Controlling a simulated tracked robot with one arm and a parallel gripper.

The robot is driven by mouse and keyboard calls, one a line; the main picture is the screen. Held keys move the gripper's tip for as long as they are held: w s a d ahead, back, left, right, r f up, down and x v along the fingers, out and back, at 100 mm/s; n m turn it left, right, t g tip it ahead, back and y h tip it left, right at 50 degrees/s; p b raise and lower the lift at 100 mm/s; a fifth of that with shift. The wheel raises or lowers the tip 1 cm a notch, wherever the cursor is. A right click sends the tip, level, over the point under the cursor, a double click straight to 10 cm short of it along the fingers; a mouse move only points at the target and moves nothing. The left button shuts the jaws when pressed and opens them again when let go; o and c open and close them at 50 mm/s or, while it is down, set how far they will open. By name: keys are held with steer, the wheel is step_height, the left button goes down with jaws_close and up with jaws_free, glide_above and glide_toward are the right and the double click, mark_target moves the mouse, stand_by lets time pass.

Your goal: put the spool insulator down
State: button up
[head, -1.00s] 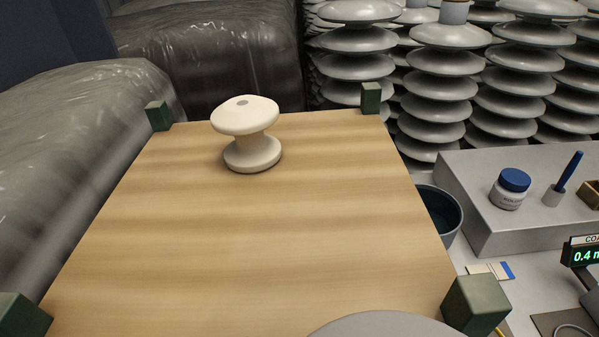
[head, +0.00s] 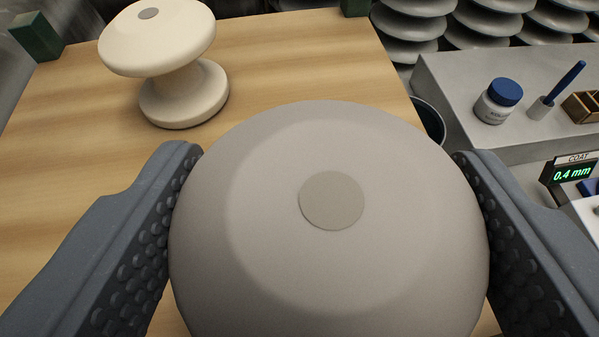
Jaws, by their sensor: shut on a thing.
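A large grey, round-topped spool insulator (head: 270,260) with a darker disc at its centre fills the lower middle of the head view. My gripper (head: 325,215) is shut on it, one dark studded finger on each side. Its lower part is hidden under its wide top, so I cannot tell whether it touches the board. A cream spool insulator (head: 160,45) stands upright on the wooden board (head: 60,110), behind and to the left of the held one, with a visible gap between them.
Green corner posts (head: 36,37) stand at the board's far corners. Right of the board are a dark bucket (head: 430,120), a grey raised shelf (head: 460,95) with a blue-lidded jar (head: 497,101), and a coat meter (head: 570,175). Grey insulator stacks (head: 410,25) rise behind. Bare board lies left of my gripper.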

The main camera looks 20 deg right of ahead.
mark_target(314, 248)
steer(key=shift+w+r, duration=0.1)
steer(key=shift+w, duration=0.15)
steer(key=shift+w+f, duration=0.15)
steer(key=shift+f, duration=0.1)
steer(key=shift+f+p, duration=0.5)
steer(key=shift+f, duration=1)
steer(key=shift+f, duration=0.1)
steer(key=o, duration=1.4)
steer(key=shift+c, duration=0.2)
steer(key=b+v, duration=0.2)
steer(key=v, duration=1)
